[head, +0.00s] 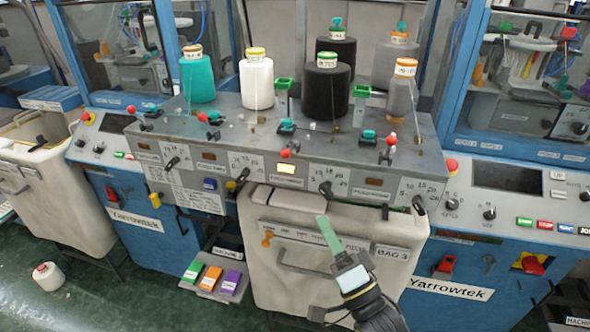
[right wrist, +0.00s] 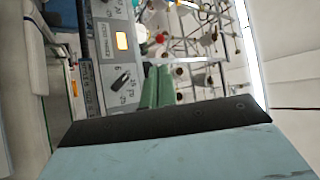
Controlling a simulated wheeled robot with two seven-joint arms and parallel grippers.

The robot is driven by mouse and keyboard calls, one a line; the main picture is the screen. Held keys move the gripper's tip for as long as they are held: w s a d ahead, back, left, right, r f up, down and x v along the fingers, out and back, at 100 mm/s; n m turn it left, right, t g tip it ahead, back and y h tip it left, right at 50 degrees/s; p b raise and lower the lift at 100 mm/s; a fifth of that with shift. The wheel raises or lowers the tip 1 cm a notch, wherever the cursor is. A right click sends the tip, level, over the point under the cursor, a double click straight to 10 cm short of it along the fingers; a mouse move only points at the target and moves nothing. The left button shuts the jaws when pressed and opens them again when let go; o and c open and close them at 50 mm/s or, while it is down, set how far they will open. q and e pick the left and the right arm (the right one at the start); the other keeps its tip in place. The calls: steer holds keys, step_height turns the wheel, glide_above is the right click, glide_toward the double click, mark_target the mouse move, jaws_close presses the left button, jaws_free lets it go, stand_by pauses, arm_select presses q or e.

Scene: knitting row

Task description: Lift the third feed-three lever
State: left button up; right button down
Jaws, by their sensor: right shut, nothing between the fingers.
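The third feed lever (head: 287,151) is a short lever with a red ball end on the front of the grey machine top, just above a lit yellow window (head: 286,168). Its ball hangs low at the panel's front edge. My right gripper (head: 322,219) has green fingers, shut and empty, below and right of this lever, in front of the panel and clear of it. In the right wrist view the shut green fingers (right wrist: 158,88) point toward the panel, with a red ball (right wrist: 161,38) beyond them, probably this lever's. My left gripper is not in view.
Similar levers stand left (head: 207,122) and right (head: 388,148). Yarn cones, including a black one (head: 326,95), stand behind. Panel knobs (head: 326,189) lie near my gripper. A cream bin (head: 330,262) is below; a grey tray (head: 217,286) with coloured boxes sits to its left.

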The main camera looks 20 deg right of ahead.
steer(key=p, duration=0.3)
glide_toward(288, 157)
steer(key=x, duration=0.5)
steer(key=shift+w, duration=0.15)
steer(key=shift+w+a+r, duration=0.1)
steer(key=shift+w+r, duration=0.15)
steer(key=shift+w, duration=0.45)
steer(key=shift+w+a+r, duration=0.1)
steer(key=shift+w, duration=0.05)
